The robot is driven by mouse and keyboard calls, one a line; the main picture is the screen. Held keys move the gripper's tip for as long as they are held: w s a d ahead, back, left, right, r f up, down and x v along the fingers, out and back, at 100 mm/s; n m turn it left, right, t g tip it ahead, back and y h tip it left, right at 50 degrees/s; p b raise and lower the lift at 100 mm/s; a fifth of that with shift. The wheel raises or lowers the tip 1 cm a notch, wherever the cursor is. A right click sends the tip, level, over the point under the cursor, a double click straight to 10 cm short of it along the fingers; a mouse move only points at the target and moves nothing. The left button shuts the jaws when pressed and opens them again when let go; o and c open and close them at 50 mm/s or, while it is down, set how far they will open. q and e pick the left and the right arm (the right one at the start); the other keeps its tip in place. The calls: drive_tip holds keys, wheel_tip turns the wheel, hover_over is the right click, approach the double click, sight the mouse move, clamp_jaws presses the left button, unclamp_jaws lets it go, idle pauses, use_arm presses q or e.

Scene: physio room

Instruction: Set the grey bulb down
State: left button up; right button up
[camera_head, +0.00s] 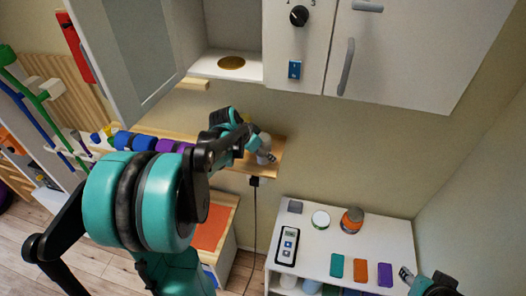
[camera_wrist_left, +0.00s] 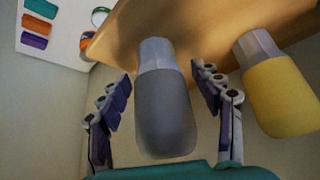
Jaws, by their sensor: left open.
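The grey bulb (camera_wrist_left: 165,105), with a pale faceted neck, stands with its neck end at the wooden shelf (camera_wrist_left: 205,20) in the left wrist view. My left gripper (camera_wrist_left: 162,88) is open, with one finger on each side of the bulb and visible gaps between. A yellow bulb (camera_wrist_left: 280,95) stands beside it, just past the right finger. In the head view my left gripper (camera_head: 259,152) is at the right end of the wall shelf (camera_head: 274,166), and the bulbs are small and partly hidden there. My right gripper (camera_head: 420,281) is at the lower right, its jaws unclear.
Several blue and purple rolls (camera_head: 135,141) line the shelf to the left. A white cabinet (camera_head: 390,60) hangs above, with an open door at left. A white unit (camera_head: 385,232) at lower right holds a remote (camera_head: 288,246), jars and coloured blocks. A cord hangs under the shelf.

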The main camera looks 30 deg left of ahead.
use_arm(q)
drive_tip(key=v, duration=1.2)
drive_tip(key=s+d+f+n+y, duration=0.1)
drive_tip(key=s+d+f, duration=0.2)
drive_tip(key=s+d, duration=0.3)
drive_tip(key=s+d+f+n, duration=0.2)
drive_tip(key=s+d+f, duration=0.2)
drive_tip(key=d, duration=0.9)
drive_tip(key=shift+s+t+y, duration=0.4)
drive_tip(key=shift+s, duration=0.6)
drive_tip(key=shift+b, duration=0.3)
